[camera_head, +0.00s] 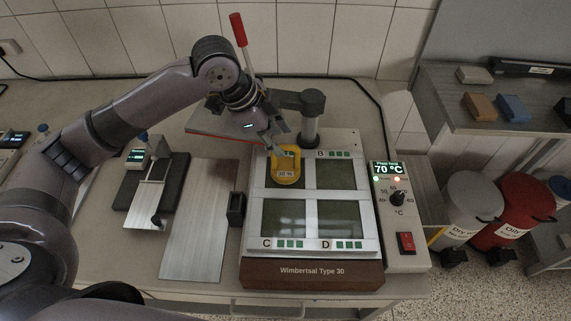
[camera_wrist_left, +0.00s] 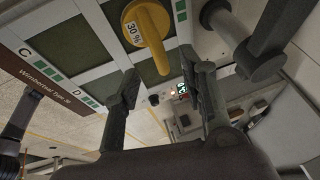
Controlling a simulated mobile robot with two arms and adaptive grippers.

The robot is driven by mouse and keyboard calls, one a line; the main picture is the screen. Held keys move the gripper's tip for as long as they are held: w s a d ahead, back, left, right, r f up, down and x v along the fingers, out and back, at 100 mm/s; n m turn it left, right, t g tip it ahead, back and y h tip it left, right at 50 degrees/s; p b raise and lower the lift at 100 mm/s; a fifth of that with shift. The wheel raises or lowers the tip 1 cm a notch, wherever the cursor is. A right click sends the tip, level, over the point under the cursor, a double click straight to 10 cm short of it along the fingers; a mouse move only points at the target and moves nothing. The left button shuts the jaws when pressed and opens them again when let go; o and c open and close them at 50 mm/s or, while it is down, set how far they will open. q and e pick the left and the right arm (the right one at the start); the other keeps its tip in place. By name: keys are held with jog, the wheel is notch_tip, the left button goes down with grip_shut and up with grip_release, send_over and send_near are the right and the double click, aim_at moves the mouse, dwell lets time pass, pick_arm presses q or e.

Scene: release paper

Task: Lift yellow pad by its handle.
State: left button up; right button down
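The yellow pad (camera_head: 285,176) lies on the upper left field of the heated plate, marked "30 %" on its label. In the left wrist view the pad (camera_wrist_left: 132,27) shows at the top, with its yellow handle (camera_wrist_left: 156,42) standing up towards the camera. My left gripper (camera_head: 281,148) is at the back edge of the pad and partly covers it. In the left wrist view my left gripper (camera_wrist_left: 167,80) has its fingers apart with nothing held; the handle is beyond the fingertips. Whether a finger touches the pad cannot be told. My right gripper is not in view.
The press plate (camera_head: 310,193) has four fields, with B, C and D legible. A post (camera_head: 310,120) and a red-handled lever (camera_head: 239,30) stand behind it. A control box (camera_head: 397,215) reading 70 °C is at its right. A metal sheet (camera_head: 200,225) lies left.

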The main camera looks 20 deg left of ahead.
aim_at(284, 146)
pick_arm(q)
jog(key=p+x, duration=0.1)
jog(key=x, duration=0.4)
jog(key=shift+f, duration=0.1)
jog(key=shift+c, duration=0.4)
grip_shut()
dwell(0.5)
